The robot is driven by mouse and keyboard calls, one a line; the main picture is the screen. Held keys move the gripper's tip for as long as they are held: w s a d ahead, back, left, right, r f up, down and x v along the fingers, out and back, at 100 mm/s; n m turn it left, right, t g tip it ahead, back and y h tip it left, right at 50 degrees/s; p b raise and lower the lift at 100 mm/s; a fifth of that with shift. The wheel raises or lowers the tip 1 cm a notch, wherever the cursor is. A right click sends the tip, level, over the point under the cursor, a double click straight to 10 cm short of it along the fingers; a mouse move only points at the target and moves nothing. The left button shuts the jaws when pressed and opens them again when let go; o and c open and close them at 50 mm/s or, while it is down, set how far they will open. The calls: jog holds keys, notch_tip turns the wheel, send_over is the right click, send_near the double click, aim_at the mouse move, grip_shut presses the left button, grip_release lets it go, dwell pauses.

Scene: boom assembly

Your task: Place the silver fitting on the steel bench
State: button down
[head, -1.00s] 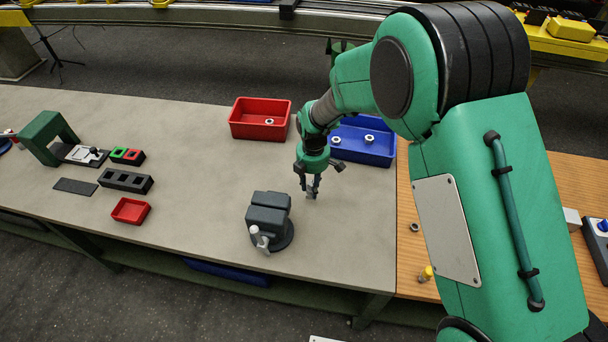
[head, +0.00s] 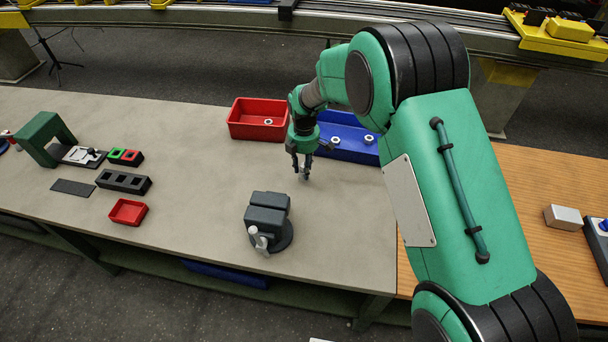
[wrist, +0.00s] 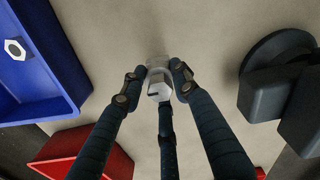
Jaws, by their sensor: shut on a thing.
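My gripper (head: 304,172) is over the grey top of the steel bench (head: 200,228), between the blue bin and the dark vise. In the wrist view my gripper (wrist: 158,88) has its dark fingers closed around the silver fitting (wrist: 158,90), a small pale metal piece with a hexagonal end. In the head view the fitting is too small and too hidden by the fingers to make out clearly. The fitting is close to the bench top; I cannot tell whether it touches it.
A red bin (head: 234,131) and a blue bin (head: 350,157) with pale rings stand behind my gripper. The dark vise (head: 268,213) stands in front of it. A small red tray (head: 128,212) and a black block with openings (head: 123,181) lie left. The bench middle is clear.

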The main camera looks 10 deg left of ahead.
jog(key=shift+f+b, duration=0.45)
jog(key=shift+f, duration=1.25)
jog(key=shift+f, duration=0.1)
jog(key=c, duration=1.3)
grip_release()
notch_tip(320, 180, up, 12)
jog(key=shift+r+p, duration=0.1)
jog(key=shift+p, duration=1.05)
